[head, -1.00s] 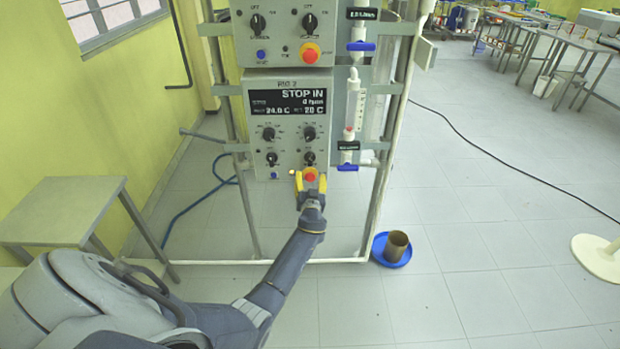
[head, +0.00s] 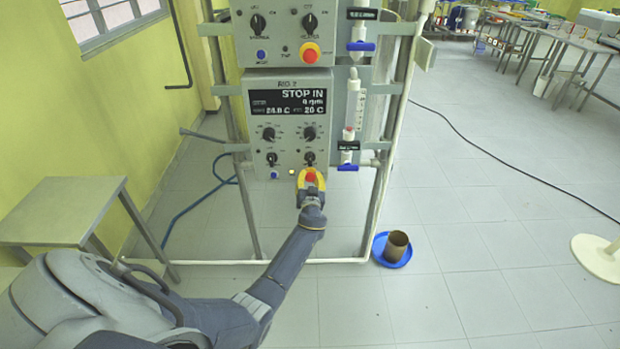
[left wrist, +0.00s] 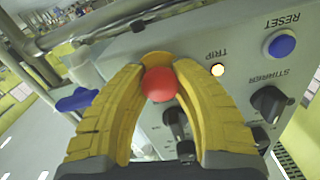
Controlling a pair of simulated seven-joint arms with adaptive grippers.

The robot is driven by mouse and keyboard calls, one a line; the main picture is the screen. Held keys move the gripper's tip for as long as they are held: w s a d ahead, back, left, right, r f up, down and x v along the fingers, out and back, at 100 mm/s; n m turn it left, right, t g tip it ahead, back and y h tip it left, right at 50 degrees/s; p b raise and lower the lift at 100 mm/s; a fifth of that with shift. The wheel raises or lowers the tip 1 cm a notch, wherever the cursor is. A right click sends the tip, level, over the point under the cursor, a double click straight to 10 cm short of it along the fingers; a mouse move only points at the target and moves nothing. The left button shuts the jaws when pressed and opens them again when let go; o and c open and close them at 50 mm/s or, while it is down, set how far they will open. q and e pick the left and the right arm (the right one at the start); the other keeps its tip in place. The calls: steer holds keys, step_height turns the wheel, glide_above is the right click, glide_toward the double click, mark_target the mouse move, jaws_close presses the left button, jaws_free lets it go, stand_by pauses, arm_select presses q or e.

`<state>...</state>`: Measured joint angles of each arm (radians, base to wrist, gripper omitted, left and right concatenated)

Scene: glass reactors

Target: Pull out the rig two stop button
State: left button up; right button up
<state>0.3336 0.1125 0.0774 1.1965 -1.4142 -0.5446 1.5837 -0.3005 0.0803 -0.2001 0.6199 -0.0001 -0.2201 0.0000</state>
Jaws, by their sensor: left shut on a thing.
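The rig two control box (head: 290,120) has a dark display reading "STOP IN". Its red stop button (head: 310,177) sits on a yellow base at the lower right of the panel. My left gripper (head: 311,180) is at the button, with its yellow fingers around it. In the left wrist view the red button (left wrist: 159,84) lies between the two yellow fingertips (left wrist: 160,70), which are shut on it from both sides. The lit trip lamp (left wrist: 217,70) and the blue reset button (left wrist: 281,43) are beside it. My right gripper is not in view.
Another control box (head: 285,30) with its own red stop button (head: 309,53) is above. Blue-handled valves (head: 348,167) are close on the right. A blue dish (head: 392,250) with a brown pot stands on the floor. A grey table (head: 62,210) is at left.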

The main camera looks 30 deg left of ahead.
arm_select(q)
jaws_close()
steer(key=shift+s+d+f, duration=0.1)
steer(key=shift+s+d, duration=0.2)
steer(key=shift+s, duration=0.15)
steer(key=o, duration=1.1)
jaws_free()
steer(key=shift+v, duration=6.05)
